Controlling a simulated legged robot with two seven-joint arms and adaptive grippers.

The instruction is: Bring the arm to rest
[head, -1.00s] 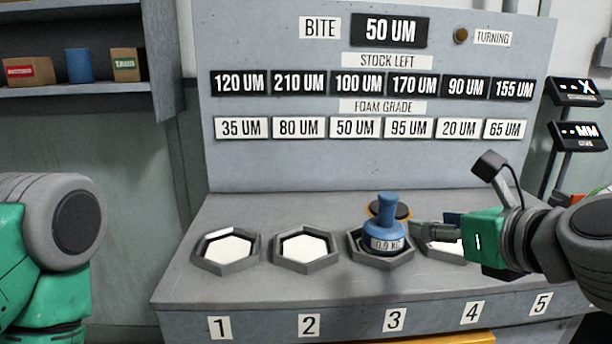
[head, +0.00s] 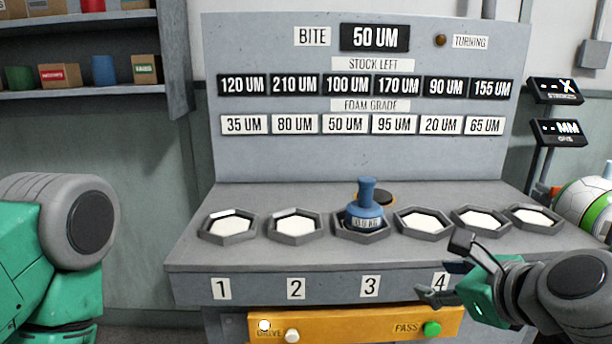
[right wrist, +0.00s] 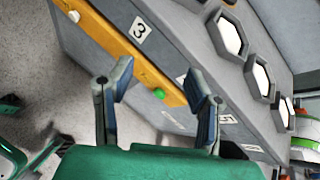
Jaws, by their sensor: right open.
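My right gripper (head: 440,281) is open and empty in front of the bench's front face, by the number 4 label. In the right wrist view its two fingers (right wrist: 160,95) are spread apart with nothing between them. My left arm (head: 60,250) shows at the left edge of the head view; its gripper is out of view. A blue weight (head: 366,208) marked 0.9 KG stands upright in the hexagonal nest above label 3, apart from my right gripper.
The grey bench (head: 225,268) carries a row of hexagonal nests with white pads. A yellow panel (head: 350,322) below has a white DRIVE button (head: 292,335) and green PASS button (head: 432,328). A shelf (head: 90,94) holds boxes.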

